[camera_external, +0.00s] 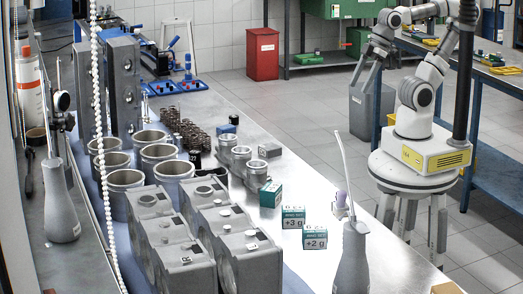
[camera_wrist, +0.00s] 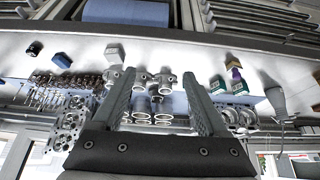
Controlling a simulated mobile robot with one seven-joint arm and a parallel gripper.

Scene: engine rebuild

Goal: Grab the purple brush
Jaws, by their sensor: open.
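A small purple object (camera_external: 341,199), apparently the brush, is on the bench top near the right edge, behind a grey squeeze bottle (camera_external: 352,258) and close to the teal-and-white boxes. In the wrist view the purple brush (camera_wrist: 236,74) shows small, right of the fingers, beside the boxes. Its bristles and handle cannot be told apart. My gripper (camera_external: 361,82) hangs in the air beyond the bench, far from the brush. In the wrist view my gripper (camera_wrist: 158,73) has its two fingers wide apart with nothing held between them.
Teal-and-white boxes (camera_external: 292,217) stand left of the brush. Grey engine blocks (camera_external: 188,265) and cylinder liners (camera_external: 160,160) fill the left of the bench. A red bin (camera_external: 263,54) is on the floor behind. The bench strip behind the brush looks clear.

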